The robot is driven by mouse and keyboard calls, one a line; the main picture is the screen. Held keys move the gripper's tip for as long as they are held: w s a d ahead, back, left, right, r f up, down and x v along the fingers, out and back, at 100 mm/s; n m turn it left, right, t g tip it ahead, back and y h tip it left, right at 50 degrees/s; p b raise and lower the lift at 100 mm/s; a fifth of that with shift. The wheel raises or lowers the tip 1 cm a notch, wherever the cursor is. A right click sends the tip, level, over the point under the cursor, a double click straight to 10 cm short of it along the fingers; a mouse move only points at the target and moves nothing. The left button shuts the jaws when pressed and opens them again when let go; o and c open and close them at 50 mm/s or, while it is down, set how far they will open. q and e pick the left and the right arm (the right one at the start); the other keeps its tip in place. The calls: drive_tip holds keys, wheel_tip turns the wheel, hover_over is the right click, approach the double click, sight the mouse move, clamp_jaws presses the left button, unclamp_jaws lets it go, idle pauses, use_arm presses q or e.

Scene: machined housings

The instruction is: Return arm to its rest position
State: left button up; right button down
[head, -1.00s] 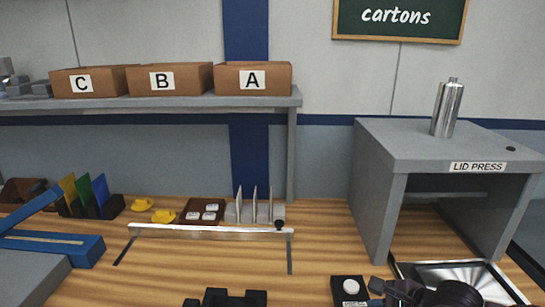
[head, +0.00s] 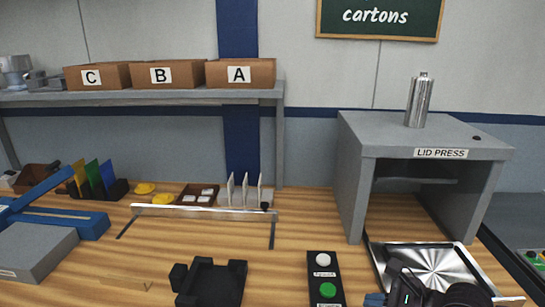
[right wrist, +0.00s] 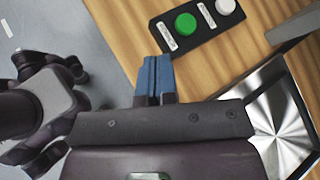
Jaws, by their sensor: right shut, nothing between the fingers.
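My right gripper (head: 375,299) is at the lower edge of the head view, between the button box and the metal tray. Its blue fingers also show in the right wrist view (right wrist: 153,76), pressed together with nothing between them. They are over the table's front edge, close to the button box, and I cannot tell how high. The rest of my right arm runs out of the bottom of the head view. My left gripper is in neither view.
A button box (head: 324,277) with green and white buttons is beside a shiny tray (head: 378,262) and a lid press (head: 350,180). A black fixture (head: 210,282) stands at front centre. A low metal rail (head: 200,211) crosses the wood. Bare wood lies around the fixture.

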wheel_tip(320, 180, up, 7)
drive_tip(key=w+a+m+t+y, duration=0.1)
drive_tip(key=m+t+y, duration=0.15)
drive_tip(key=m, duration=0.35)
drive_tip(key=w+a+m+t+y, duration=0.1)
drive_tip(key=a+m+t+y, duration=0.15)
drive_tip(key=m, duration=0.35)
drive_tip(key=s+d+f+m+t+h, duration=0.1)
drive_tip(key=d+f+m+h, duration=0.2)
drive_tip(key=m, duration=0.7)
drive_tip(key=s+d+f+m+h, duration=0.2)
drive_tip(key=d+f+m+h, duration=0.2)
drive_tip(key=f+m, duration=0.4)
drive_tip(key=s+d+f+m+t+h, duration=0.1)
drive_tip(key=d+f+m+h, duration=0.2)
drive_tip(key=m, duration=1)
drive_tip(key=shift+s+d+f+t+h, duration=0.2)
drive_tip(key=shift+f+h, duration=0.25)
drive_tip(key=shift+f, duration=0.3)
drive_tip(key=shift+s+d+f+t+h, duration=0.15)
drive_tip(key=shift+f+h, duration=0.3)
drive_tip(key=shift+f, duration=0.25)
drive_tip(key=s+f+m+g+h, duration=0.1)
drive_tip(key=s+f+m+g, duration=0.2)
drive_tip(key=s+f+m, duration=0.3)
drive_tip(key=s+f, duration=0.4)
drive_tip(key=s, duration=0.2)
drive_tip(key=shift+s+h, duration=0.4)
drive_tip(key=shift+d+f+g, duration=0.1)
drive_tip(key=shift+g, duration=0.15)
